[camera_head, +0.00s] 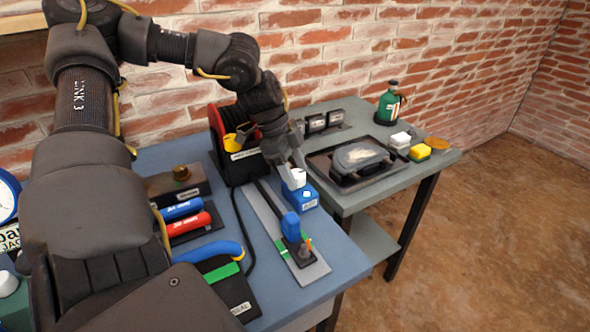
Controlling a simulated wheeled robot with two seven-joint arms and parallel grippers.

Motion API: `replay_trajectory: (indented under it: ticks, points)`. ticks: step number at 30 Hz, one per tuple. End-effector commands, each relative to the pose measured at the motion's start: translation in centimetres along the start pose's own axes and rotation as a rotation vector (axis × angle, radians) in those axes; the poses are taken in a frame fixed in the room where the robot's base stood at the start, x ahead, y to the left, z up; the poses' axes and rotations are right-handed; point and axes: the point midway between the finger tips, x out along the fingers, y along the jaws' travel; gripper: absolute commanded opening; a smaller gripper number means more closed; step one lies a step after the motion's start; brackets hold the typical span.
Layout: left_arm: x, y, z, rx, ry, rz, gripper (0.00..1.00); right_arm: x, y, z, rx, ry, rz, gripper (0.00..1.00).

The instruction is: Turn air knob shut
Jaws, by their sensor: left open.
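My left gripper (289,174) reaches in over the table with its fingers pointing down. It is open, with its fingertips at a white knob (299,176) on top of a small blue block (304,199). Whether the fingers touch the knob I cannot tell. No readable label marks it as the air knob. A blue upright part (290,226) stands nearer on a grey plate, and a brass knob (181,172) sits on a dark box to the left. My right gripper is not in view.
Blue and red cylinders (188,225) lie left of the grey plate (312,272). The second table (345,196) holds a tray (320,161), a green bottle (388,106) and small blocks. A brick wall closes the back; floor is free at right.

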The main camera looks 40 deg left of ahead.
Motion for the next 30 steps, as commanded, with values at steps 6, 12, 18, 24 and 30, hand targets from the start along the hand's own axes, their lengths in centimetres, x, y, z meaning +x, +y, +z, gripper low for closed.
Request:
replay_trajectory:
  ticks: [6,12,18,24,30]
  points:
    - [0.0,-0.01,-0.02,0.001,0.0,0.0,0.58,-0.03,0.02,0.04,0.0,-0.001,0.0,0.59]
    - [-0.01,-0.01,-0.02,0.001,0.0,0.0,0.32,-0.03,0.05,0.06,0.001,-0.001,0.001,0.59]
    - [-0.02,-0.02,-0.02,0.001,-0.001,0.0,0.15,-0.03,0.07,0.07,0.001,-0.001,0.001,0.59]
    - [-0.01,-0.05,0.0,0.026,-0.001,0.011,0.14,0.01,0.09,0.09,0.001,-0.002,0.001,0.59]
    - [0.05,-0.15,0.02,0.116,-0.003,0.048,0.14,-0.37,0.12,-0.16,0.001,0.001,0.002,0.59]
